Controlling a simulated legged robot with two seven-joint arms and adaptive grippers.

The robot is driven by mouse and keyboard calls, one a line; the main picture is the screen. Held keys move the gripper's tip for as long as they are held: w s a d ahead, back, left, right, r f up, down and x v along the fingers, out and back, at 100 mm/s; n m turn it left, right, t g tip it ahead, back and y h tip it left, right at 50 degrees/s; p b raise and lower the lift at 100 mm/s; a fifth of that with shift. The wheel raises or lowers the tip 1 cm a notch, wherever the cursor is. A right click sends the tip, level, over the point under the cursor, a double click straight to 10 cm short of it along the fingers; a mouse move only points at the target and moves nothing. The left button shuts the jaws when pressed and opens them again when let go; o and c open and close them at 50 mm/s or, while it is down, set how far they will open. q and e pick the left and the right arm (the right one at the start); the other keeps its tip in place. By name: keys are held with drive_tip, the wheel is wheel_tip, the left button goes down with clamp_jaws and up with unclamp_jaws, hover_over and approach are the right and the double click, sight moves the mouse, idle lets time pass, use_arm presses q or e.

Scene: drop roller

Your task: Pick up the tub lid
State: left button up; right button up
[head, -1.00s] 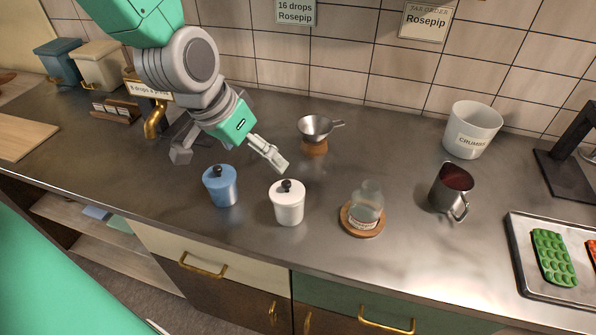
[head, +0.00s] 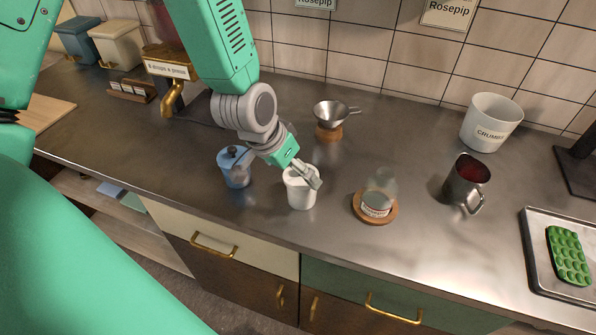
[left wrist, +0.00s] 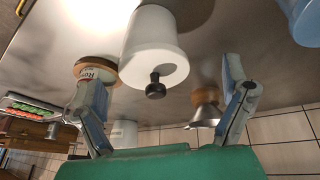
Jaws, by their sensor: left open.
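The white tub (head: 300,198) stands upright on the steel counter. Its lid (left wrist: 172,72) is on it, with a black knob (left wrist: 155,86). My left gripper (head: 308,179) is over the tub's top and hides the knob in the head view. In the left wrist view its fingers are open and spread wide, with the knob between and apart from them. A blue tub (head: 236,172) with a dark-knobbed lid stands just left, partly behind my arm. My right gripper is not in view.
A glass jar (head: 379,196) on a wooden coaster stands to the right, close to the white tub. A metal funnel (head: 331,114) on a wooden base is behind. A metal jug (head: 466,184), a crumbs bin (head: 491,122) and a tray (head: 540,275) are further right.

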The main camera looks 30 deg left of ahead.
use_arm(q)
drive_tip(key=shift+w+d+f, duration=0.4)
drive_tip(key=shift+f, duration=0.25)
drive_tip(key=shift+d+r, duration=0.1)
drive_tip(key=shift+d, duration=0.2)
drive_tip(key=shift+s, duration=0.1)
drive_tip(key=c, duration=1)
drive_tip(key=shift+a, duration=0.45)
drive_tip(key=shift+c, duration=0.8)
